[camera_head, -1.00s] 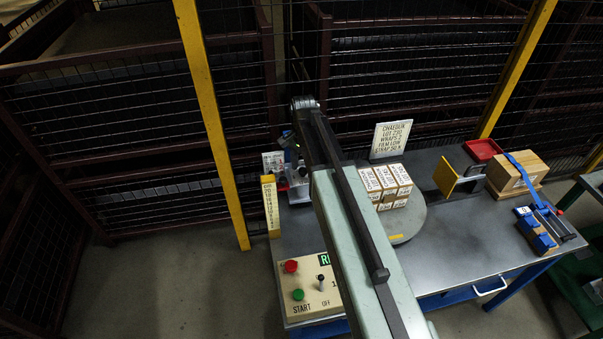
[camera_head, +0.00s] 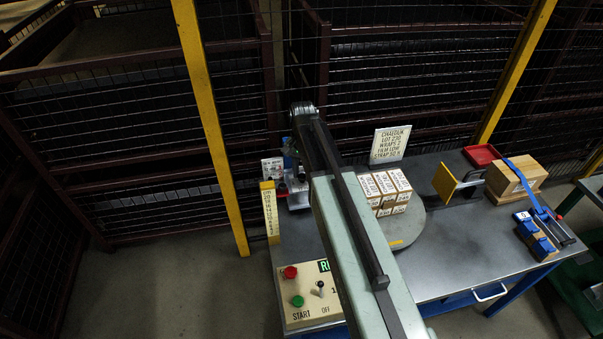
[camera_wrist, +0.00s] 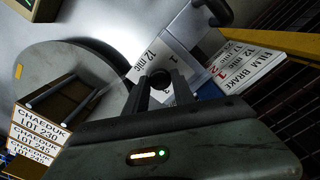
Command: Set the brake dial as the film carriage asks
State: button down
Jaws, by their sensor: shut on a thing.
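My gripper (camera_wrist: 157,92) is shut on a dark round knob (camera_wrist: 160,77), which I take to be the brake dial, on the film carriage. The carriage's pale plate (camera_wrist: 150,62) reads "12 mic" with a "1" beside it. A white FILM BRAKE card (camera_wrist: 238,72) stands behind, with numbered mic lines, one of them red and partly covered. In the head view the card (camera_head: 272,167) is small, and the carriage (camera_head: 298,197) is partly hidden behind my arm. The dial and my fingertips cannot be made out there. The knob's pointer is not legible.
Labelled cartons (camera_head: 386,188) sit on a round turntable (camera_head: 408,232). A yellow scale post (camera_head: 270,210) stands left of the carriage. A START control box (camera_head: 305,300) is at the front left. Mesh fencing rises behind the bench.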

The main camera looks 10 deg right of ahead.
jog(key=n, duration=0.4)
jog(key=shift+n, duration=0.3)
jog(key=n, duration=0.3)
jog(key=shift+n, duration=0.3)
jog(key=n, duration=0.4)
jog(key=shift+n, duration=1.8)
jog(key=c, duration=1.1)
grip_release()
jog(key=shift+o, duration=0.2)
